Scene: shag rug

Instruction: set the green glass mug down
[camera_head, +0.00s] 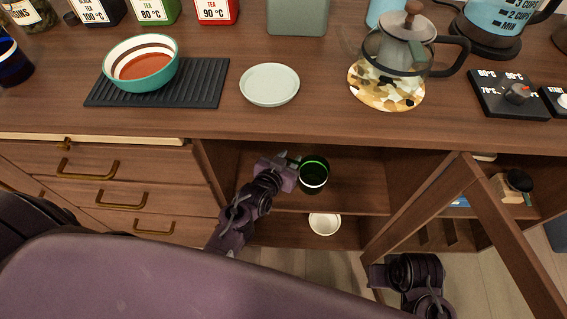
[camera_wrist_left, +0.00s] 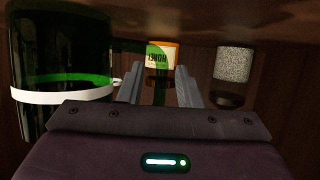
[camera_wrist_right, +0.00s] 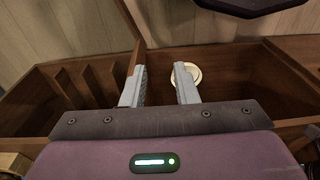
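The green glass mug (camera_head: 313,177) is upright inside the open cabinet under the counter. It is dark glass with a green rim and a pale band. In the left wrist view the mug (camera_wrist_left: 62,65) fills the left side, and its green handle (camera_wrist_left: 162,62) reaches across in front of my left gripper (camera_wrist_left: 159,82). The two fingers are apart, with the handle showing between them; I cannot tell if they touch it. In the head view my left gripper (camera_head: 291,166) is just left of the mug. My right gripper (camera_wrist_right: 160,90) is open and empty, low by the cabinet.
A honey jar (camera_wrist_left: 162,58) and a speckled container (camera_wrist_left: 234,66) stand deeper in the cabinet. A white bowl (camera_head: 324,223) sits below. An open wooden door (camera_head: 490,215) is at the right. A plate (camera_head: 269,85), striped bowl (camera_head: 141,66) and teapot (camera_head: 397,45) are on the counter.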

